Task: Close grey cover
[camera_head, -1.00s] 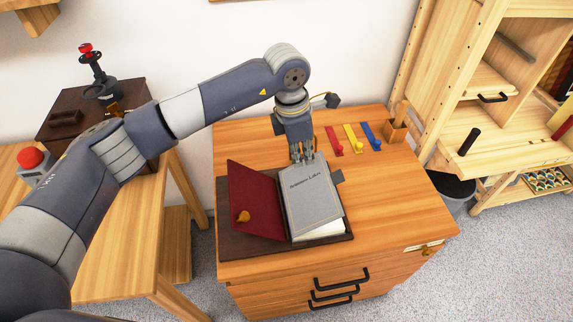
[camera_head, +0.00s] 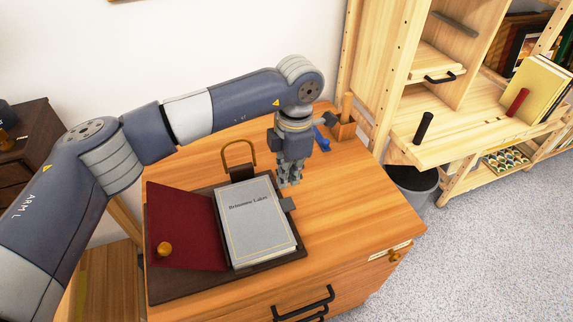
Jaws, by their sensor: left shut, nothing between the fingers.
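The grey cover (camera_head: 250,212), with dark title lettering, lies flat on the book on a dark brown board (camera_head: 172,287). A thin white edge of pages shows along its near side. My left gripper (camera_head: 289,182) is shut and empty, pointing down just right of the cover's far right corner. It looks apart from the cover, but its exact height is hard to tell. My right gripper is not in view.
A brass loop handle (camera_head: 239,152) on a dark base stands behind the book. A small grey tab (camera_head: 288,204) sticks out at the board's right. A blue object (camera_head: 322,139) and wooden holder (camera_head: 343,127) are at the back. The cabinet top (camera_head: 355,205) is clear at right.

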